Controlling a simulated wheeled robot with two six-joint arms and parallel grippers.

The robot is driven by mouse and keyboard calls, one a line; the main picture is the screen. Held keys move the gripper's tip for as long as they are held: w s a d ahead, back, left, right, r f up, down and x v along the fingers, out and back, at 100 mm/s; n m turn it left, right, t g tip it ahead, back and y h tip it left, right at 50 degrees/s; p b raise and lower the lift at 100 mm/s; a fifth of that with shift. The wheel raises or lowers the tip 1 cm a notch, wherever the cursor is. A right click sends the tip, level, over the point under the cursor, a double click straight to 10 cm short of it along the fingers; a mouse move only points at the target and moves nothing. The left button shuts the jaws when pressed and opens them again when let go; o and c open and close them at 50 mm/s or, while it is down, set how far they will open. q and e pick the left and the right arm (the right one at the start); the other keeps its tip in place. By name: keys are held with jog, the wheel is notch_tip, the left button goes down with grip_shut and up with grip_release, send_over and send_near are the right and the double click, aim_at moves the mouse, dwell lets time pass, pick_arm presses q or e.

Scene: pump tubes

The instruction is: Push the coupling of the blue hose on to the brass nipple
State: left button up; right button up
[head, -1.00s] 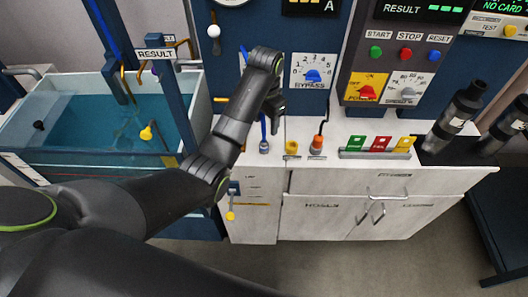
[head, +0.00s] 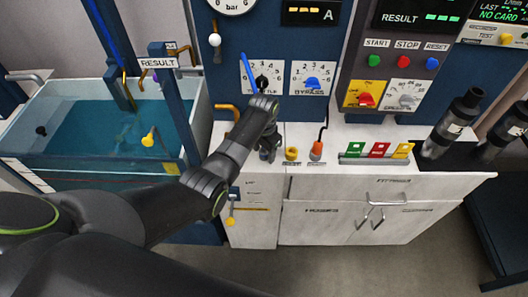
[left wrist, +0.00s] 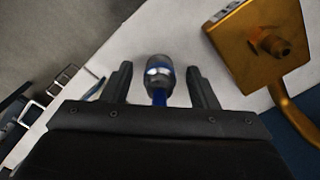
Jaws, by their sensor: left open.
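My left gripper (head: 268,152) is low over the white counter, pointing down. In the left wrist view it (left wrist: 161,78) is open, with one finger on each side of the grey coupling (left wrist: 158,72) and visible gaps to both. The blue hose (left wrist: 159,98) runs from the coupling toward the gripper's palm. In the head view the gripper hides the coupling; a stretch of blue hose (head: 249,72) shows above it. The brass nipple (left wrist: 274,44) sticks out of a brass block at the upper right of the left wrist view, apart from the coupling. My right gripper is not in view.
A yellow fitting (head: 291,155) and an orange plug (head: 316,150) with a black cable stand just right of the gripper. A rack of coloured cards (head: 378,150) is farther right. The water tank (head: 90,125) is at left. The blue panel rises behind.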

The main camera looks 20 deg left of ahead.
pick_arm(q)
jog(key=shift+f, duration=0.1)
jog(key=c, duration=1.1)
